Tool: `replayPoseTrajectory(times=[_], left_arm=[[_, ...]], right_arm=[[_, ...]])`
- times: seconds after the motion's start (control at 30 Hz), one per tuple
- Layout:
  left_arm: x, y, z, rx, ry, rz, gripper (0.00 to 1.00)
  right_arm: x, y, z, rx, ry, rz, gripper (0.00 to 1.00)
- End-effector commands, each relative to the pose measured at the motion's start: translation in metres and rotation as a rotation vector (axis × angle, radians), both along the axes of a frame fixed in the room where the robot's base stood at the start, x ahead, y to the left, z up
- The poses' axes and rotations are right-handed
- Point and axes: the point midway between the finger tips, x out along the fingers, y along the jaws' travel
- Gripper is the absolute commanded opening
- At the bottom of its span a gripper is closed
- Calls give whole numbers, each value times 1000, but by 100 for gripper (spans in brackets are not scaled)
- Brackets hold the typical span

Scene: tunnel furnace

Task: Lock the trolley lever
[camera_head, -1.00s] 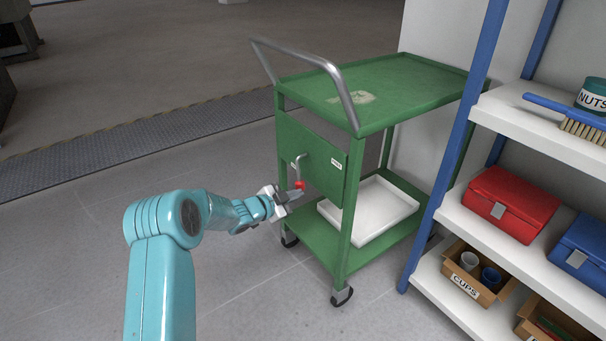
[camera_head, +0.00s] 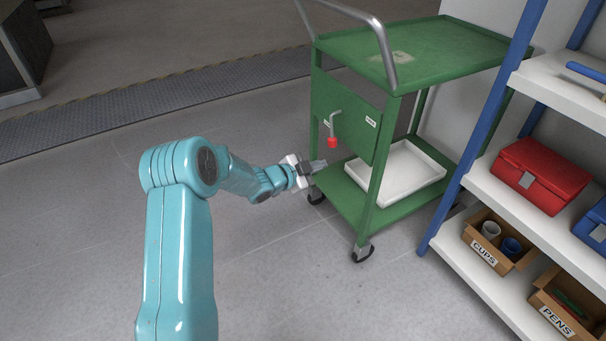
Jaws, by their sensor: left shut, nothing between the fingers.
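The green trolley (camera_head: 432,52) stands right of centre, with a green panel (camera_head: 352,118) on its near side. The lever (camera_head: 334,125) is a bent grey handle with a red knob at its end. It hangs down on the panel, its knob at the bottom. My left gripper (camera_head: 317,166) is shut and empty, just below and left of the knob, and looks apart from it. My right gripper is not in view.
A white tray (camera_head: 413,173) lies on the trolley's lower shelf. A blue-framed shelf unit (camera_head: 470,150) stands close on the right with a red box (camera_head: 543,172), a cups box (camera_head: 498,240) and a pens box (camera_head: 562,310). The floor on the left is clear.

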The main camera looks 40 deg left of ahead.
Motion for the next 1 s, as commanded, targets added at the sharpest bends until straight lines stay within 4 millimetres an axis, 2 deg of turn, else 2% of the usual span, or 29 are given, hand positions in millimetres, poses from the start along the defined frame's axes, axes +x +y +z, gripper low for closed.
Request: replayPoseTrajectory(times=[0.2, 0.37, 1.0], left_arm=[[-37, 3, 3, -1, 2, 3, 0], [-52, 3, 3, 1, 0, 3, 0], [-56, 1, 3, 0, -2, -1, 0]], right_arm=[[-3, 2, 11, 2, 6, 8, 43], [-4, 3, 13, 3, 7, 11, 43], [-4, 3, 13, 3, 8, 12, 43]])
